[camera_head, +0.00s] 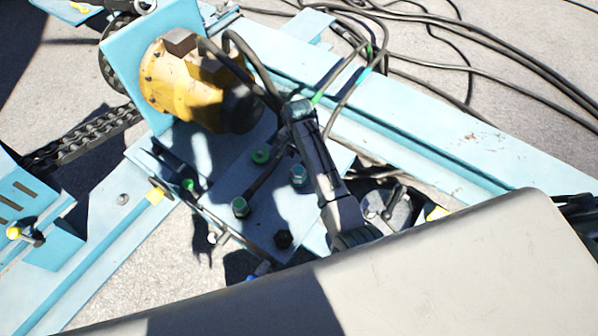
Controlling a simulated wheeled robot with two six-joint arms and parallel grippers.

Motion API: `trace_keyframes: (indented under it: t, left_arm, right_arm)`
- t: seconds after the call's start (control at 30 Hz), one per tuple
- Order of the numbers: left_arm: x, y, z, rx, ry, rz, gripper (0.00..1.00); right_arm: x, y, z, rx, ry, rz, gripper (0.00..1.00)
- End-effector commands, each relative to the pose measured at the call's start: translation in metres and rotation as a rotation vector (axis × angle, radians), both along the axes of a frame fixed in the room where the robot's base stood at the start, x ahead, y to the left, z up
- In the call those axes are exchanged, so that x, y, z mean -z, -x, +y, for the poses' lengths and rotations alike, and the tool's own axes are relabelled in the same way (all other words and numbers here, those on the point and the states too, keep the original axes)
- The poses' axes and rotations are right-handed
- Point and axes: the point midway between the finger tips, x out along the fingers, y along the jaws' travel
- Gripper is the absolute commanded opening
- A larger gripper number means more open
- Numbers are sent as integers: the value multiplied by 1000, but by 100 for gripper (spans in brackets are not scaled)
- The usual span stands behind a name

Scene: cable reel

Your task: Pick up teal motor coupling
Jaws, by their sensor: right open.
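The yellow motor (185,85) is bolted to a light-blue upright plate, and dark hoses curve from it to the right. A teal band or coupling (363,73) shows on a dark hose behind the rail. I cannot tell which of these is the teal motor coupling. My right gripper (299,110) is open at the upper end of my dark arm, right of the motor hoses. Its fingertips are hard to make out, and I see no coupling clearly held. My left gripper is not in view.
Light-blue beams (430,150) surround the plate. Loose black cables (480,70) lie on the ground at the upper right. A chain (95,135) runs at left.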

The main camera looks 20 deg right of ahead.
Motion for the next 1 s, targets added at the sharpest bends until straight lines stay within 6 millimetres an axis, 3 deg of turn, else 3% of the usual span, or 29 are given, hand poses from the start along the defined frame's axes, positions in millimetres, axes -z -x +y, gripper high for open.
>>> trace_keyframes:
  t: [0.27, 0.53, 0.83, 0.87, 1.0]
  left_arm:
    - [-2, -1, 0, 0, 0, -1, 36]
    - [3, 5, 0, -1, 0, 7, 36]
    - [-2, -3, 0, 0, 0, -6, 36]
    - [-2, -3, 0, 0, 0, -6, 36]
    - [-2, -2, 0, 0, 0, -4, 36]
  right_arm:
    - [25, 3, 0, -1, 1, 1, 67]
    - [63, 9, 0, -2, 1, 0, 67]
    - [69, 9, 0, -1, 0, -3, 67]
    - [69, 9, 0, -1, 0, -3, 65]
    - [69, 9, 0, -1, 0, -2, 38]
